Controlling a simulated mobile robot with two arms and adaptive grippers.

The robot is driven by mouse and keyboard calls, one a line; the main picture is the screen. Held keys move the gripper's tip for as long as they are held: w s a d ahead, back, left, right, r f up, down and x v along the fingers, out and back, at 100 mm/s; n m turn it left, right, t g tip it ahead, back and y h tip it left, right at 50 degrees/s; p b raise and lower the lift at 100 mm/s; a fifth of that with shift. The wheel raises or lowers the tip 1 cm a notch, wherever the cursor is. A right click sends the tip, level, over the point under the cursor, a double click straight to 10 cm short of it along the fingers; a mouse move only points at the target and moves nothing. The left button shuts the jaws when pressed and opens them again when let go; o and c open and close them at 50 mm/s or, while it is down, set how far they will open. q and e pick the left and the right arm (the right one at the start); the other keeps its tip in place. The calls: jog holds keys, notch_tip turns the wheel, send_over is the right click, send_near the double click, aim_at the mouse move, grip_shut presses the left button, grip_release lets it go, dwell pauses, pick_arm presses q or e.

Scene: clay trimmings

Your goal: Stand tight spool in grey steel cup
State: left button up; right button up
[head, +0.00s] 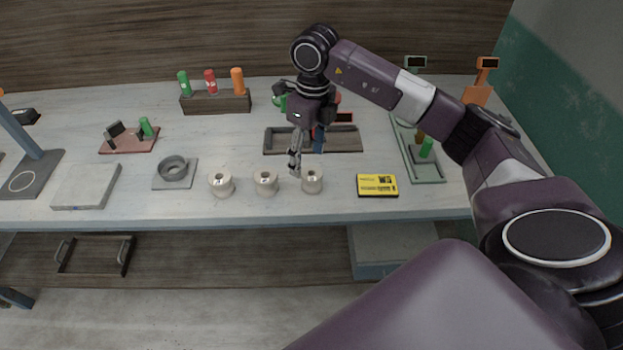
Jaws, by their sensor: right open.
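Three pale cream spools stand upright in a row near the table's front edge: a left spool (221,184), a middle spool (265,183) and a right spool (312,181). I cannot tell which one is the tight spool. The round grey cup (174,168) sits on a square grey plate to the left of the spools, and I see nothing standing in it. My right gripper (296,168) is open and points down just behind and between the middle and right spools, with nothing visible in it. My left gripper does not show.
A yellow-and-black card (377,185) lies right of the spools. A dark tray (350,141) lies behind my gripper, partly hidden by it. A green stand (430,178) is at the right. A pale slab (87,187) lies left of the cup. A wooden rack (215,104) stands behind.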

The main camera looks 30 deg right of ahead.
aim_at(312, 172)
jog(key=shift+h, duration=0.4)
jog(key=f+p, duration=0.1)
jog(key=f, duration=0.2)
jog(key=d+f+p, duration=0.1)
jog(key=f+p, duration=0.1)
jog(key=f, duration=0.1)
jog(key=shift+w+d+f, duration=0.1)
jog(key=shift+d+f, duration=0.05)
jog(key=shift+d, duration=0.05)
jog(key=shift+f, duration=0.5)
jog(key=c, duration=1.4)
jog(key=shift+w+r, duration=0.1)
jog(key=shift+c, duration=0.2)
